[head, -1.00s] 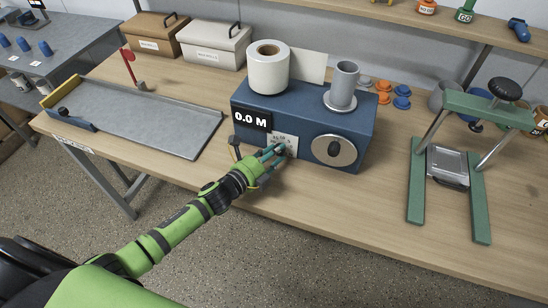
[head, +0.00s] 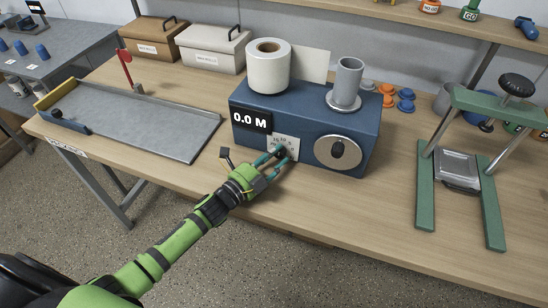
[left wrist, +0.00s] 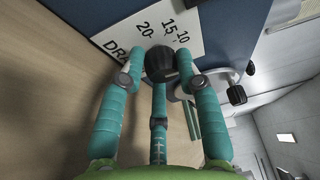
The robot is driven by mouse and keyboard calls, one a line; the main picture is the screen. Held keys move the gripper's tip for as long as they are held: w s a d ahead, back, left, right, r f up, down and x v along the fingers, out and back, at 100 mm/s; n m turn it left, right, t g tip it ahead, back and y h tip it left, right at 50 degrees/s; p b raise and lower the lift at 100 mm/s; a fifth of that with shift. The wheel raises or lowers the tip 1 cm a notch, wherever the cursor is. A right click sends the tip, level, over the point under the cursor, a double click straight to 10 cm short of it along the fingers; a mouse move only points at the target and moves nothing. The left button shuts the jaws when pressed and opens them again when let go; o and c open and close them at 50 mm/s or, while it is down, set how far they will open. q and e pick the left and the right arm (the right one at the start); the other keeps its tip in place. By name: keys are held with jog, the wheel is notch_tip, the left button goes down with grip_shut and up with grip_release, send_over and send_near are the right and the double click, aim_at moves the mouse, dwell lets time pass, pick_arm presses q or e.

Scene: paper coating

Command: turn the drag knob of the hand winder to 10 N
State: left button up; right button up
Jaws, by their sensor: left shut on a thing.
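The hand winder (head: 350,110) is a blue box on the wooden bench, with a display reading 0.0 M. Its white drag scale (head: 291,142) is on the front, beside a round metal disc with a black crank knob (head: 338,150). My left gripper (head: 279,156) is at the scale, its teal fingers shut on the black drag knob. In the left wrist view the drag knob (left wrist: 160,62) sits between the fingertips (left wrist: 160,70). The scale there (left wrist: 150,30) shows 20, 15 and 10. The knob's pointer cannot be made out. My right gripper is out of view.
A white paper roll (head: 268,72) and a grey cylinder (head: 348,78) stand on the winder. A green press frame (head: 426,190) is to the right. A grey tray (head: 150,125) lies to the left. The bench between tray and winder is mostly clear.

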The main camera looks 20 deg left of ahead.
pick_arm(q)
jog(key=shift+s+d, duration=0.1)
jog(key=shift+d, duration=0.15)
jog(key=o, duration=1.1)
jog(key=shift+d+r, duration=0.1)
jog(key=shift+s+a, duration=0.2)
jog(key=shift+a, duration=0.05)
jog(key=v, duration=1.1)
jog(key=shift+s, duration=0.3)
